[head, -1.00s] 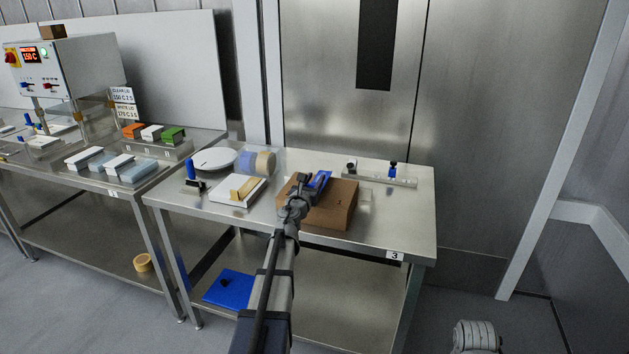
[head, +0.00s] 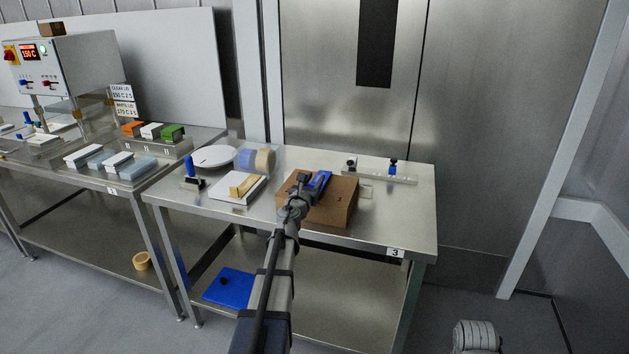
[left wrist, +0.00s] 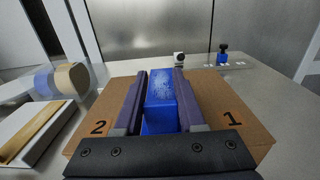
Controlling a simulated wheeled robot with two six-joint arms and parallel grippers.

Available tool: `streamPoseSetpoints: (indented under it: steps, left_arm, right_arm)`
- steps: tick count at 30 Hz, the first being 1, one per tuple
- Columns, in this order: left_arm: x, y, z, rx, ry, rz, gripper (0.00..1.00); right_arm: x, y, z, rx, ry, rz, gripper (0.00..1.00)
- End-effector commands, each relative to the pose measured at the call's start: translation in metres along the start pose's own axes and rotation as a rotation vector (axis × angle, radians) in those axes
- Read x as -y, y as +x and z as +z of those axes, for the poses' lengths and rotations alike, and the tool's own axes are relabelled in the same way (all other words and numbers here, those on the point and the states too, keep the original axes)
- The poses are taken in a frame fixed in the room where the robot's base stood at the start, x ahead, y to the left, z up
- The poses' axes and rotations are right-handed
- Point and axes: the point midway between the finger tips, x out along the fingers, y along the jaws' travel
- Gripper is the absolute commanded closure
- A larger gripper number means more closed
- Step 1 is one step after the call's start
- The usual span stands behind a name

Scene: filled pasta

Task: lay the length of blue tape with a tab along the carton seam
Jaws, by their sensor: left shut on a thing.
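The brown carton (head: 338,206) sits on the steel table. In the left wrist view its top (left wrist: 225,100) bears the numbers 2 at left and 1 at right. My left gripper (head: 316,183) is over the carton's top, shut on a blue piece (left wrist: 160,103), which looks like the blue tape with its tab. The blue piece lies between the two fingers (left wrist: 159,98) and points away from me. I cannot tell whether it touches the carton. The seam is hidden or too faint to make out.
Left of the carton are a white block with a tan strip (head: 239,187), tape rolls (head: 264,160), a white disc (head: 213,157) and a blue-handled tool (head: 191,172). A metal bar with a blue knob (head: 393,171) lies behind right. The table's right front (head: 395,222) is clear.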

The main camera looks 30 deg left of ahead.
Motion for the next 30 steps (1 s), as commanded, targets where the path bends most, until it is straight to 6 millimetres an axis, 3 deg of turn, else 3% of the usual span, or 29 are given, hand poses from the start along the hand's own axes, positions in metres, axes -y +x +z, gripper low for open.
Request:
streamPoseSetpoints:
  steps: [21,22,30]
  left_arm:
    - [0.0001,-0.0001,-0.0037,0.000,0.000,0.000,1.00]
    - [0.0001,-0.0001,-0.0037,0.000,0.000,0.000,0.60]
    - [0.0000,-0.0001,-0.0037,0.000,0.000,0.000,0.30]
  right_arm:
    - [0.0004,0.0037,-0.0002,0.000,0.000,0.000,1.00]
    - [0.0004,0.0037,-0.0002,0.000,0.000,0.000,1.00]
    - [0.0003,0.0037,-0.0002,0.000,0.000,0.000,1.00]
